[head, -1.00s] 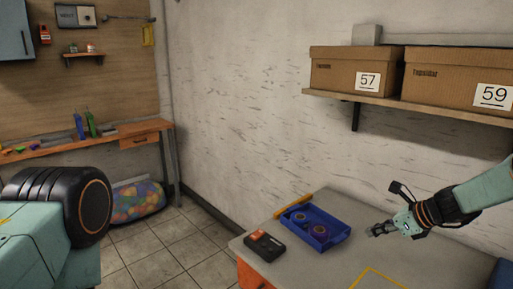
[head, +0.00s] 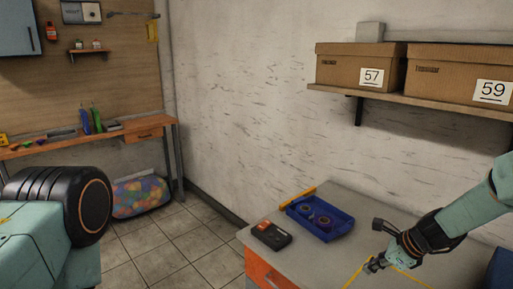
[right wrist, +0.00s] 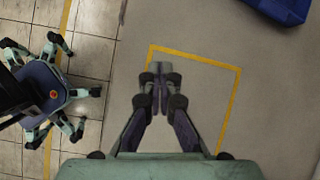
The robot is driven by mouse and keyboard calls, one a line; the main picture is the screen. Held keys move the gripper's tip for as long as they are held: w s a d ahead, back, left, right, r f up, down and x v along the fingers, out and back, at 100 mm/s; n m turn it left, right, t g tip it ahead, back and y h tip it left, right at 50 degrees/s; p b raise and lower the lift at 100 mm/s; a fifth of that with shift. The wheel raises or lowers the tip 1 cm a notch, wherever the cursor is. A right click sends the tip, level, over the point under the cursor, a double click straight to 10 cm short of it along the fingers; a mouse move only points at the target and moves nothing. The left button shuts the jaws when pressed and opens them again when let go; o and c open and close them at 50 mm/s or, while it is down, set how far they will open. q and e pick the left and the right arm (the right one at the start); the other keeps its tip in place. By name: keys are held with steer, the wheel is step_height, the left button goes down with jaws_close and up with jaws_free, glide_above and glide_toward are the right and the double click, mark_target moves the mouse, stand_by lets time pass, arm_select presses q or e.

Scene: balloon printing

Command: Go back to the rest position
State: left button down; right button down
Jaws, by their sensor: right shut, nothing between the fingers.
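My right gripper (head: 374,265) is at the right of the head view, above the grey table (head: 355,208). It also shows in the right wrist view (right wrist: 160,88), with its fingers together and nothing between them. Below it on the table top is a yellow outlined square (right wrist: 236,95). A blue tray (head: 322,225) with round items in it lies on the table to the left of the gripper, apart from it. My left gripper is not in view.
A black and orange device (head: 271,235) lies at the table's left edge. Cardboard boxes (head: 360,66) stand on a wall shelf (head: 400,101). A workbench (head: 90,142) is at the far left, with a bag of coloured balls (head: 140,193) near it. The tiled floor between is clear.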

steer(key=s+a+f+n+g+h, duration=0.2)
steer(key=s+f+n, duration=0.45)
steer(key=s, duration=0.65)
steer(key=s+a+f+n+g+h, duration=0.1)
steer(key=s+f+n+g+h, duration=0.1)
steer(key=s+f+n, duration=0.75)
steer(key=s+a+r+n, duration=0.2)
steer(key=s+n, duration=0.2)
steer(key=s, duration=0.7)
steer(key=s+a+r+n, duration=0.25)
steer(key=s+n, duration=0.25)
steer(key=s, duration=0.5)
step_height(320, 180, down, 14)
steer(key=b, duration=1.3)
steer(key=shift+w+a+r+g, duration=0.15)
steer(key=shift+w+r+g, duration=0.05)
steer(key=shift+w+g, duration=0.15)
